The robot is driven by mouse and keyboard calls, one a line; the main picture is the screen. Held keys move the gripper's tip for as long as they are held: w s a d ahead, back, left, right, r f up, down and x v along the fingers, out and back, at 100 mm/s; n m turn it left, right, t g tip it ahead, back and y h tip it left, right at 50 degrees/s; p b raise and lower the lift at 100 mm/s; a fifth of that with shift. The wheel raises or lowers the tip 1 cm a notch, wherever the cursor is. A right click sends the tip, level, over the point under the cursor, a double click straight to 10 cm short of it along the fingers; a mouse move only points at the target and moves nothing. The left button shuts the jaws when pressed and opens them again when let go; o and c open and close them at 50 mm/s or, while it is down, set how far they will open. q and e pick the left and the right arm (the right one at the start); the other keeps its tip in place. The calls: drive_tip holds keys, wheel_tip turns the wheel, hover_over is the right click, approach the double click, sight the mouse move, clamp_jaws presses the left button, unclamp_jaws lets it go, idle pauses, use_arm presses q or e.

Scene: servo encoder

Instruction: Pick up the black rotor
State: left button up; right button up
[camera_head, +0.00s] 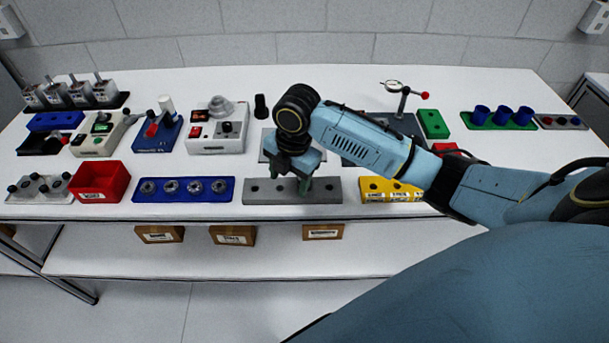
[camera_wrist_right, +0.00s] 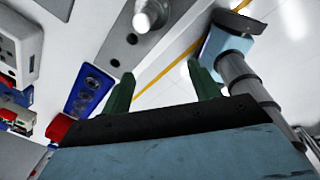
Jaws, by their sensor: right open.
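My right gripper (camera_head: 304,187) is pointed down over the grey block (camera_head: 270,191) at the front middle of the table. Its two green fingers are apart with nothing between them in the right wrist view (camera_wrist_right: 161,88). The grey block (camera_wrist_right: 112,42) lies beyond the fingers there, with dark holes and a shiny round metal part (camera_wrist_right: 150,14). I cannot surely tell which part is the black rotor. The blue tray (camera_head: 141,196) left of the block holds several dark grey ring-shaped parts (camera_head: 171,187). My left gripper is out of view.
A red bin (camera_head: 101,184) stands left of the blue tray, and a yellow block (camera_head: 405,187) right of the grey block. Behind are a white device (camera_head: 216,130), an upright black part (camera_head: 261,106), a dial stand (camera_head: 402,103) and a green tray (camera_head: 490,121).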

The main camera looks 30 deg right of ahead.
drive_tip(key=d+r+n, duration=0.1)
drive_tip(key=r, duration=0.2)
drive_tip(key=w+d+r+n, duration=0.1)
drive_tip(key=d+r+n, duration=0.1)
drive_tip(key=r, duration=0.1)
drive_tip(key=w+d+r+n+g+h, duration=0.1)
drive_tip(key=d+r, duration=0.1)
drive_tip(key=r, duration=0.1)
drive_tip(key=shift+w+d+r+n+p, duration=0.15)
drive_tip(key=shift+w+r+n+p, duration=0.1)
drive_tip(key=shift+r+n+p, duration=0.15)
drive_tip(key=shift+d+f, duration=0.1)
wheel_tip(320, 180, down, 13)
drive_tip(key=shift+s+r, duration=0.1)
drive_tip(key=shift+d+r, duration=0.1)
clamp_jaws()
